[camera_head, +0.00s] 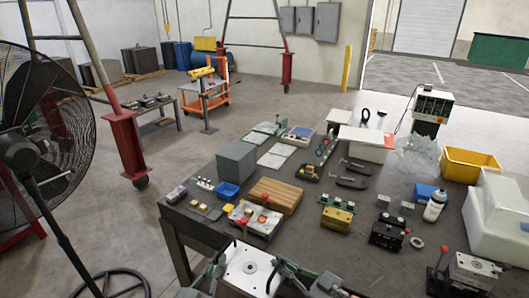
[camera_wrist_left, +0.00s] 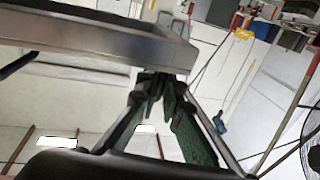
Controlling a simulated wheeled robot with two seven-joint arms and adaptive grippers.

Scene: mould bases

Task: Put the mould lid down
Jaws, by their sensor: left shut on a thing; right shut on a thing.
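The mould lid (camera_head: 250,266), a light grey metal plate with a round hole in its face, is at the bottom middle of the head view, near the table's front edge. My left gripper (camera_head: 220,263) is shut on its left side. My right gripper (camera_head: 281,266) is shut on its right side. In the left wrist view the lid (camera_wrist_left: 100,36) spans the upper left as a grey slab, at the green fingers (camera_wrist_left: 160,84) of my left gripper. I cannot tell how high the lid is above the surface below.
The dark table (camera_head: 340,235) holds a wooden block (camera_head: 275,195), a grey box (camera_head: 236,160), a blue bin (camera_head: 228,190), a tray with small parts (camera_head: 255,219), a brass-coloured block (camera_head: 337,218) and a black block (camera_head: 387,232). A metal block (camera_head: 474,270) stands at the right front. A fan (camera_head: 40,130) stands at left.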

